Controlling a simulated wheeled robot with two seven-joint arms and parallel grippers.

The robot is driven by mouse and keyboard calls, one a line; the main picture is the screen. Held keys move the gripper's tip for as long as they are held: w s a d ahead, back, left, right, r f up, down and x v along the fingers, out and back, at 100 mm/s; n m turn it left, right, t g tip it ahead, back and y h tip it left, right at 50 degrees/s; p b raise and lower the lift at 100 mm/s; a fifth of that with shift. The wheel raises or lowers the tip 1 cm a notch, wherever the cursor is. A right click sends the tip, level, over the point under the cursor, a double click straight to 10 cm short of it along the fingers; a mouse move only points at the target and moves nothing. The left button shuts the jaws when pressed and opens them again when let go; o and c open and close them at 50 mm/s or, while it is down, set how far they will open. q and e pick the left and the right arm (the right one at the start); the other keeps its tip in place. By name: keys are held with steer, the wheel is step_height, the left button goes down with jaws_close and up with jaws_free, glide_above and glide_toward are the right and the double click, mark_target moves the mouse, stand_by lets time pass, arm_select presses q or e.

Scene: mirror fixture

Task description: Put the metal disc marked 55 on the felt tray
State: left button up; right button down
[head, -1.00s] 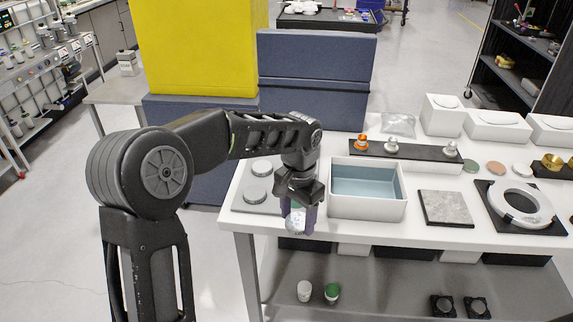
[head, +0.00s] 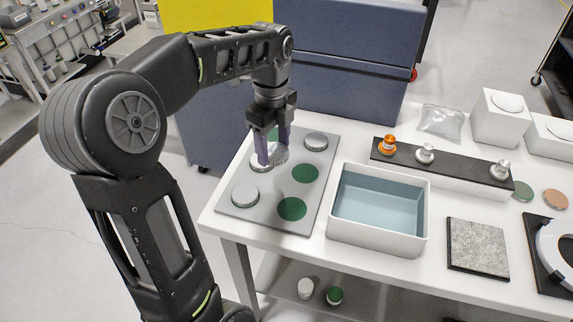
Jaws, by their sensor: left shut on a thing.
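My left gripper (head: 271,158) points down over a grey plate (head: 275,219) with green round spots, its fingers shut on a silvery metal disc (head: 279,154). The disc is low over the plate's middle-left part; I cannot tell whether it touches the plate. A pale disc edge shows beside the left finger, partly hidden. Two more metal discs sit on the plate, one at the back right (head: 316,141) and one at the front left (head: 245,195). No number can be read. The felt tray (head: 477,246), a grey speckled square with a dark edge, lies bare at the right. My right gripper is out of view.
A white bin with a blue inside (head: 419,220) stands between the plate and the felt tray. Behind it, a dark-topped bar (head: 455,170) carries an orange knob and two silvery ones. A clear bag (head: 440,122) and white blocks (head: 501,118) stand at the back.

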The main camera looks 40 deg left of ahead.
arm_select(q)
steer(key=shift+f, duration=0.1)
glide_above(275, 184)
step_height(275, 184, down, 6)
steer(key=shift+f+p, duration=0.1)
steer(key=shift+p, duration=0.3)
step_height(275, 184, down, 3)
steer(key=shift+d, duration=0.1)
steer(key=shift+f, duration=0.3)
